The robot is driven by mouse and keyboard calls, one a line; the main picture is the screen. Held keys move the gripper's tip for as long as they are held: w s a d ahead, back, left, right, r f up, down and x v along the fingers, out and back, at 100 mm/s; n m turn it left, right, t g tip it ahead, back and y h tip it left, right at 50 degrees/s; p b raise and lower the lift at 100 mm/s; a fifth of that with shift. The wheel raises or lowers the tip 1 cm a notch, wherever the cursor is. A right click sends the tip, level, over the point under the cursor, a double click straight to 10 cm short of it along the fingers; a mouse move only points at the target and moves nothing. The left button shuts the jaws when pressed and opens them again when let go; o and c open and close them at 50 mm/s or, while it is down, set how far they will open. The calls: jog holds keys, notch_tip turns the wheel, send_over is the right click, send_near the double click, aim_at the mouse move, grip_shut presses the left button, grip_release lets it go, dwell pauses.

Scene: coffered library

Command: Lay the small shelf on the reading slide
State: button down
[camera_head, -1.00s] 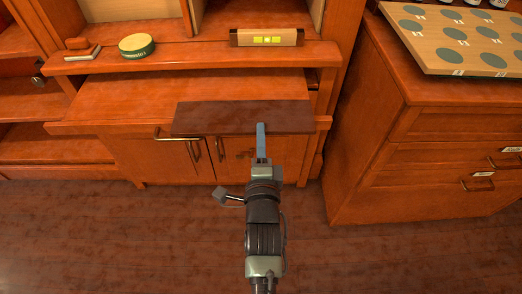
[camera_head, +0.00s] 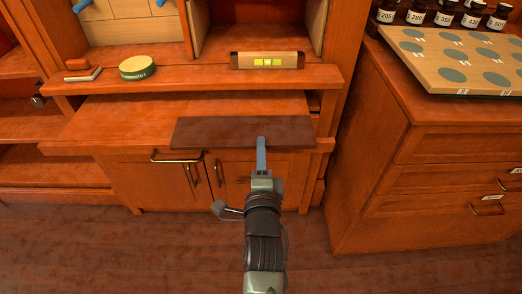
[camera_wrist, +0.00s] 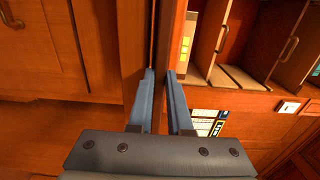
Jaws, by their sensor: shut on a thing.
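The small shelf (camera_head: 225,131) is a flat dark brown board, wider than it is deep. My gripper (camera_head: 262,150) is shut on its near edge, right of its middle, with blue fingers. The fingers also show in the wrist view (camera_wrist: 162,85), pointing away from me. The reading slide (camera_head: 110,118) is the orange-brown board drawn out under the ledge, above the cabinet doors. In the head view the shelf covers the slide's front right part and overlaps its front edge. I cannot tell whether they touch.
A drawer cabinet (camera_head: 430,185) at right bears a board with green discs (camera_head: 470,65) and labelled bottles (camera_head: 443,17).

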jog(key=shift+f+b, duration=0.4)
jog(key=shift+f, duration=0.05)
grip_release()
jog(key=shift+f, duration=0.1)
dwell(0.5)
jog(key=shift+s+p, duration=0.1)
jog(key=shift+p, duration=0.25)
jog(key=s+p, duration=1)
jog(key=shift+s, duration=0.4)
dwell(0.7)
